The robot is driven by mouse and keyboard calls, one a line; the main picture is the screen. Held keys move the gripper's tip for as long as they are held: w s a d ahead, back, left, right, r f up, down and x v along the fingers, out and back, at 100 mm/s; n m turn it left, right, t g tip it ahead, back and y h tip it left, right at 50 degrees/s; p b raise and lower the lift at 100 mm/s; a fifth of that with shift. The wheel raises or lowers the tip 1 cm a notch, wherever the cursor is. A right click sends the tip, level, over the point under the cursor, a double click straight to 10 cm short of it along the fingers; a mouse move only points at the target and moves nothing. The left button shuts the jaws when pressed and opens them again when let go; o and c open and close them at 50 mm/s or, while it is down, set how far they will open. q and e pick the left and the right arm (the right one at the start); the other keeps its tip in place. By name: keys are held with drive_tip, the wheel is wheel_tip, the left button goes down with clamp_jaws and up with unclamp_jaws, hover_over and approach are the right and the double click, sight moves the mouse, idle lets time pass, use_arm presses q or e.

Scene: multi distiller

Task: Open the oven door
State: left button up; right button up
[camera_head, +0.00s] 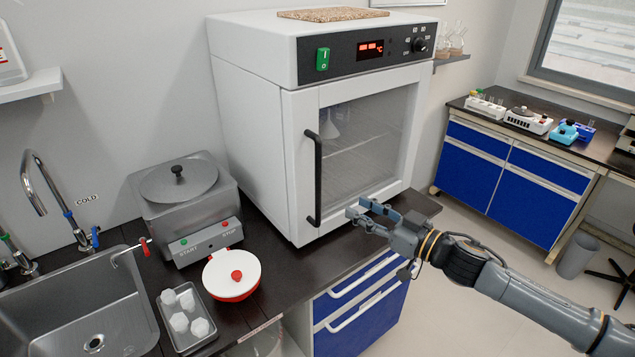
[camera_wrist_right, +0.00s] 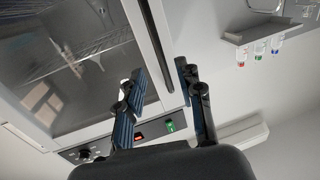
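The white oven (camera_head: 258,110) stands on the dark counter with its glass-fronted door (camera_head: 365,150) closed. A black vertical handle (camera_head: 316,180) is on the left side of the door. My right gripper (camera_head: 358,212) is open and empty in front of the lower door, to the right of the handle's lower end in the head view. In the right wrist view the handle (camera_wrist_right: 152,40) runs toward the gap between the open fingers (camera_wrist_right: 160,90); I see no grip on it. My left gripper is not in view.
A metal distiller or bath (camera_head: 185,200), a white-and-red pot (camera_head: 232,275) and a small tray (camera_head: 180,345) stand left of the oven, beside the sink (camera_head: 60,320). Blue drawers (camera_head: 365,325) are below. Open floor lies to the right.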

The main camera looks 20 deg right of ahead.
sight(320, 188)
drive_tip(key=p+x, duration=0.3)
drive_tip(key=x, duration=1)
drive_tip(key=shift+w+f+p, duration=0.15)
drive_tip(key=shift+w+p, duration=0.15)
drive_tip(key=shift+p, duration=0.1)
drive_tip(key=shift+d, duration=0.1)
drive_tip(key=shift+c, duration=0.2)
clamp_jaws()
